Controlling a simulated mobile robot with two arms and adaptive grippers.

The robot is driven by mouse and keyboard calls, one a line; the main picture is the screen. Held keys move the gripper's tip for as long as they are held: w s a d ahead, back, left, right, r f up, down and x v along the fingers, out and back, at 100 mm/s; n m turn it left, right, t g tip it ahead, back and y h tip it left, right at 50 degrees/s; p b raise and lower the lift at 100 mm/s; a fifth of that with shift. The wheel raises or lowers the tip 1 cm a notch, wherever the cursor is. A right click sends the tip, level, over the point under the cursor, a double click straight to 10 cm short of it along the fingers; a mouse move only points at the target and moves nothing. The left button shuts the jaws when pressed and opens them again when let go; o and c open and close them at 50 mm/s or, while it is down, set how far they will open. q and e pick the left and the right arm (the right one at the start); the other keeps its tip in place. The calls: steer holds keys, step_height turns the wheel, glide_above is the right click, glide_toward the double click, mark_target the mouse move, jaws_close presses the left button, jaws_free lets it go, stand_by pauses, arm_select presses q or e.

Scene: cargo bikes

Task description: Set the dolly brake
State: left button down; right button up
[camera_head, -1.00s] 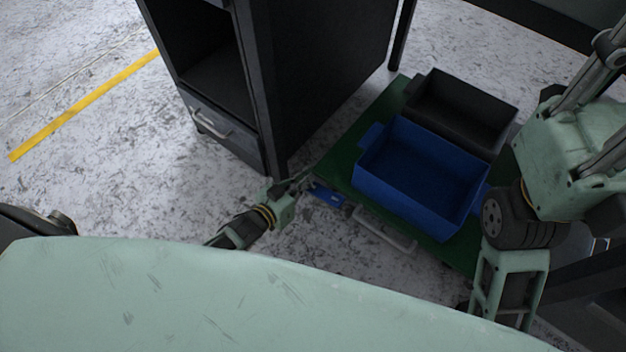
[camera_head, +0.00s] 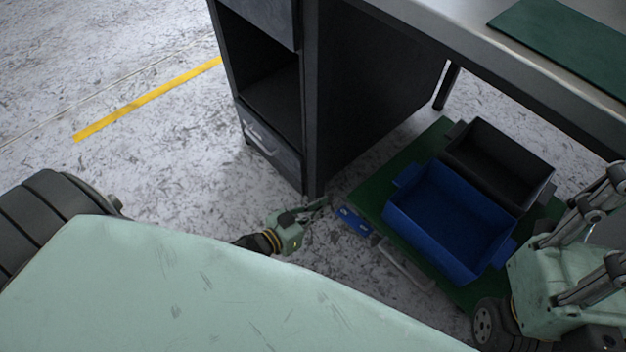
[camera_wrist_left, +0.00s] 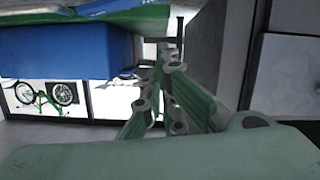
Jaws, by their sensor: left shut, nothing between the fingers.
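The dolly is a low green platform (camera_head: 374,193) on the floor. A blue pedal (camera_head: 353,221) sticks out at its near left corner, with white marks on top. My left gripper (camera_head: 318,204) is shut and empty, just left of the pedal and apart from it in the head view. The left wrist view shows its fingers (camera_wrist_left: 165,95) beside a blue surface (camera_wrist_left: 60,52) under a green one; I cannot tell whether this is the pedal or a bin. My right arm shows at the lower right of the head view, but its gripper is out of frame.
A blue bin (camera_head: 453,213) and a black bin (camera_head: 497,165) stand on the dolly. A grey handle (camera_head: 405,265) is on its near side. A dark cabinet (camera_head: 312,110) under a workbench (camera_head: 470,40) stands close behind my left gripper. Floor to the left is clear.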

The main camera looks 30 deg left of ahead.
arm_select(q)
steer(key=v, duration=0.2)
steer(key=shift+s+a, duration=0.15)
steer(key=shift+s, duration=0.1)
steer(key=shift+s, duration=0.1)
stand_by(0.4)
